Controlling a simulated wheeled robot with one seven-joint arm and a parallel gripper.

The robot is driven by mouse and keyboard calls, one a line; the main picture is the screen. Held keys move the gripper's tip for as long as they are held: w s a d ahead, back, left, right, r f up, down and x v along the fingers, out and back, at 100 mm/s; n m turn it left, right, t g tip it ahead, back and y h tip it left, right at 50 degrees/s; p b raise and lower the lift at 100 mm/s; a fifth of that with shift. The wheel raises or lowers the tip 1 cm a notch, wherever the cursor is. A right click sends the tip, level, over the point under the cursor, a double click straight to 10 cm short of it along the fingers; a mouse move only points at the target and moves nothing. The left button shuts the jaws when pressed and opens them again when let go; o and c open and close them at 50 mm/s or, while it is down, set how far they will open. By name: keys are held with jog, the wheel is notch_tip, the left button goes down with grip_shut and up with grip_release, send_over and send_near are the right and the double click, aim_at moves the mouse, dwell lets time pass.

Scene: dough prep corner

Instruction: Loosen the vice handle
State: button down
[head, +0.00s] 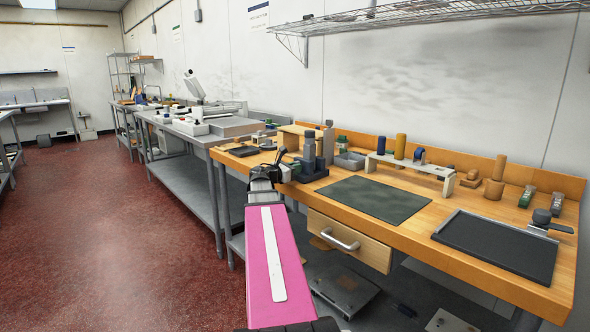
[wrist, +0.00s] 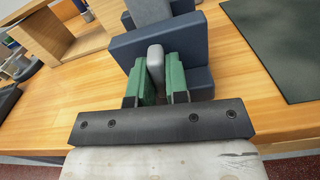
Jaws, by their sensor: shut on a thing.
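The vice (head: 314,172) is a dark blue-grey block with upright parts, standing at the front left of the wooden bench. It fills the top of the wrist view (wrist: 195,45). Its handle, a light grey rounded bar (wrist: 155,58), sticks out toward me. My gripper (wrist: 157,76) has green-padded fingers, one on each side of the handle, and is shut on it. In the head view my gripper (head: 286,173) is at the vice's near left side, where my arm hides the handle.
A dark green mat (head: 374,198) lies right of the vice, and a black tray (head: 497,245) further right. A small raised shelf (head: 412,167) stands behind the mat. A drawer with a metal handle (head: 341,240) is below the bench front. A wooden box (wrist: 62,35) stands left of the vice.

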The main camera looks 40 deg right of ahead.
dwell(0.5)
jog(key=c, duration=1.4)
grip_release()
jog(key=s+a, duration=0.1)
jog(key=a, duration=0.9)
jog(key=shift+a, duration=0.4)
